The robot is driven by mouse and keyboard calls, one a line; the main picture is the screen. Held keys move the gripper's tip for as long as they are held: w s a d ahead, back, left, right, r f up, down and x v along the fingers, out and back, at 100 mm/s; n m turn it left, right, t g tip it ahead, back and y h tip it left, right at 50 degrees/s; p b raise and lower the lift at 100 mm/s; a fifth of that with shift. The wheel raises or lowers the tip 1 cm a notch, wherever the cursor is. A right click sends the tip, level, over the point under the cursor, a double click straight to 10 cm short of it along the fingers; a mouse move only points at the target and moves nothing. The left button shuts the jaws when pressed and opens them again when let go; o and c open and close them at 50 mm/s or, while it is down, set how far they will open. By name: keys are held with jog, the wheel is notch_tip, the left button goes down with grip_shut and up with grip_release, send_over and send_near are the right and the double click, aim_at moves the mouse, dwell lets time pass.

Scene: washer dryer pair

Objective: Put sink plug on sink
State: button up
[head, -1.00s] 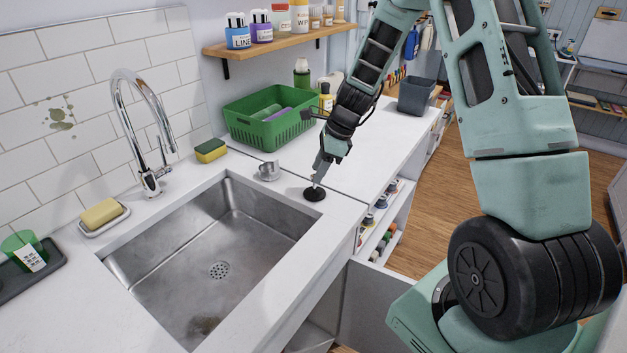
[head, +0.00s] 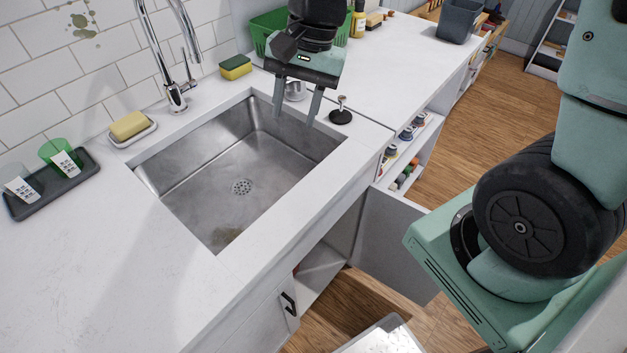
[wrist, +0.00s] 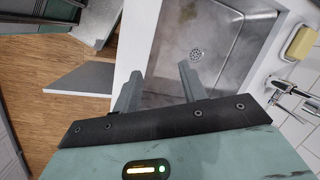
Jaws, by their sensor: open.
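The sink plug (head: 341,113), a black disc with a small upright knob, sits on the white counter just right of the sink's far right corner. The steel sink (head: 200,185) is empty, with its drain (head: 242,187) in the floor of the basin. My gripper (head: 296,118) is open and empty, fingers pointing down above the sink's far right part, left of the plug and apart from it. In the wrist view my gripper (wrist: 158,80) has its fingers spread, with the drain (wrist: 196,55) beyond them. The plug does not show in the wrist view.
A sponge (head: 235,66), a faucet (head: 178,98), a soap dish (head: 133,133) and a tray with cups (head: 50,182) line the sink's back and left. A cabinet door (head: 385,250) stands open below.

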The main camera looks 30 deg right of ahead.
jog(key=s+a+n+h, duration=0.1)
jog(key=s+a+n, duration=0.2)
jog(key=s+n, duration=0.5)
jog(key=s+a+n+h, duration=0.1)
jog(key=s+a+n, duration=0.2)
jog(key=s+n, duration=0.5)
jog(key=shift+s+a+r, duration=0.15)
jog(key=shift+s+a, duration=0.1)
jog(key=shift+s, duration=0.15)
